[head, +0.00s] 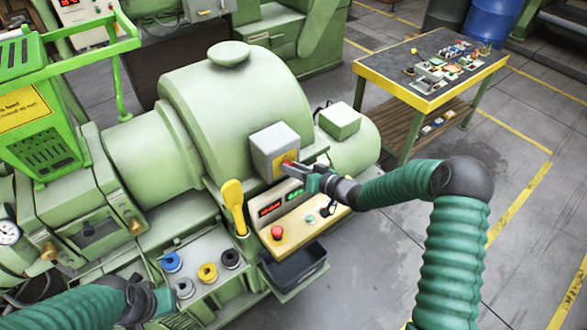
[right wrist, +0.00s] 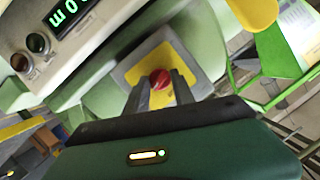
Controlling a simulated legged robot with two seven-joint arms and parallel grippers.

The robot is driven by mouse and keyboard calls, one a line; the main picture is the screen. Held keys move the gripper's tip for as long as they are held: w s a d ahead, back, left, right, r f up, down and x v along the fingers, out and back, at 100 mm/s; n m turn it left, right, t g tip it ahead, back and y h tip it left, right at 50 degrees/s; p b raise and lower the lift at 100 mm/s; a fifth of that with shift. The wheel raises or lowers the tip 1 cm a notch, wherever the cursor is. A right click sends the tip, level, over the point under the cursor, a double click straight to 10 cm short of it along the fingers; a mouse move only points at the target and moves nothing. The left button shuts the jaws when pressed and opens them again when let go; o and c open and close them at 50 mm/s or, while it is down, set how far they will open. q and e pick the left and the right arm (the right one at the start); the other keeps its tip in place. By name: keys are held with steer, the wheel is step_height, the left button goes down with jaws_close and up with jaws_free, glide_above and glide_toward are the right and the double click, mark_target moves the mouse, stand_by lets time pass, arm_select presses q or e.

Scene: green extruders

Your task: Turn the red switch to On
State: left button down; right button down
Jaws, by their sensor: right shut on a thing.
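The red switch (head: 287,163) sits on the front face of a grey box (head: 270,148) on the green machine. In the right wrist view the red switch (right wrist: 160,79) shows on a yellow plate (right wrist: 178,60) between my two fingers. My right gripper (head: 291,168) reaches the switch from the right and is shut on it; its fingertips also show in the right wrist view (right wrist: 160,90). The switch's exact setting cannot be read. My left gripper (head: 145,300) is at the lower left, away from the switch; its fingers are not clear.
A control panel (head: 300,220) with a red button (head: 277,232) and lit displays lies below the box. A yellow scoop (head: 234,203) stands to its left. Colored spools (head: 207,272) sit on a tray. A workbench (head: 430,98) with small parts stands at the back right.

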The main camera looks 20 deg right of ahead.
steer(key=shift+s+f, duration=0.2)
steer(key=shift+f, duration=0.2)
steer(key=c, duration=1.4)
jaws_free()
steer(key=o, duration=0.3)
steer(key=shift+w, duration=0.1)
steer(key=shift+w+r, duration=0.1)
steer(key=shift+r, duration=0.05)
steer(key=shift+d+r, duration=0.1)
steer(key=b+v, duration=0.2)
steer(key=v, duration=1.4)
steer(key=shift+s+d+b, duration=0.2)
steer(key=shift+s+b, duration=0.15)
steer(key=shift+b, duration=0.05)
